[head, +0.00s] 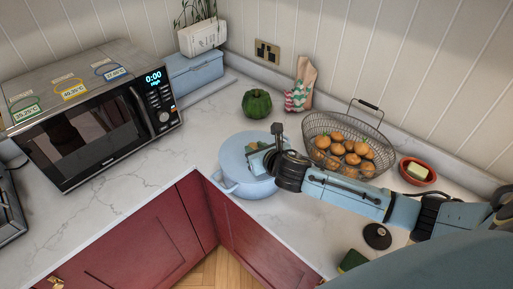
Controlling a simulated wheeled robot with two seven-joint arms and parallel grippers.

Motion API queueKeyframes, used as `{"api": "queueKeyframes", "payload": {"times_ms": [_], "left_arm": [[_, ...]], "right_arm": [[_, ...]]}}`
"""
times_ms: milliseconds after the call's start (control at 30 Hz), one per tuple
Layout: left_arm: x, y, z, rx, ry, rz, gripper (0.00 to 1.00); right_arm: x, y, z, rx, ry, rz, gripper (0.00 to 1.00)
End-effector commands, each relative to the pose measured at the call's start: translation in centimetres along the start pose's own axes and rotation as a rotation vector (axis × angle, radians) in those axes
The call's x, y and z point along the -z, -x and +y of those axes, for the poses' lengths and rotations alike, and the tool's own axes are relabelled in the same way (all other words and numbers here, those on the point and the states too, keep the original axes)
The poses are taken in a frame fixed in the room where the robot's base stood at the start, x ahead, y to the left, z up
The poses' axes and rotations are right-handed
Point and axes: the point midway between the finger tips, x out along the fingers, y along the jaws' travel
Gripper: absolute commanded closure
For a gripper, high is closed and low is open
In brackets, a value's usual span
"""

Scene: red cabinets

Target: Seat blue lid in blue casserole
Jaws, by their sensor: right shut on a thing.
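The light blue casserole (252,188) stands on the corner worktop, with a side handle showing at its left. The light blue round lid (234,153) is over the casserole's mouth. My right gripper (262,158) is above the middle of the lid and shut on it, reaching in from the right. The gripper and wrist hide the lid's knob and the right part of its rim. I cannot tell from this view whether the lid rests fully in the rim or is slightly above it. My left gripper is not in view.
A wire basket of onions (345,152) stands close behind my right forearm. The worktop left of the casserole is clear.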

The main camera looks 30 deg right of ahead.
Motion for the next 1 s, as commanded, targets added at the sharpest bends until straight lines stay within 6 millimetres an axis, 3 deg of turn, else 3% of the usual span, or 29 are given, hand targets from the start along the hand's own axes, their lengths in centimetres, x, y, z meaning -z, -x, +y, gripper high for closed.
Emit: {"api": "queueKeyframes", "payload": {"times_ms": [467,500,633,1000], "left_arm": [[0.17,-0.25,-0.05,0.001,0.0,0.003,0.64],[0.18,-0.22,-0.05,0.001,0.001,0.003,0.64],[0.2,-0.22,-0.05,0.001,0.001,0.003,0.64],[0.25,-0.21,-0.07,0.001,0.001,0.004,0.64]], "right_arm": [[0.39,-0.28,-0.01,0.0,0.0,-0.003,1.0],[0.35,-0.26,-0.01,0.0,0.0,-0.003,0.69],[0.39,-0.25,-0.01,0.0,0.0,-0.002,0.52],[0.58,0.05,-0.01,0.0,0.001,0.001,0.48]]}}
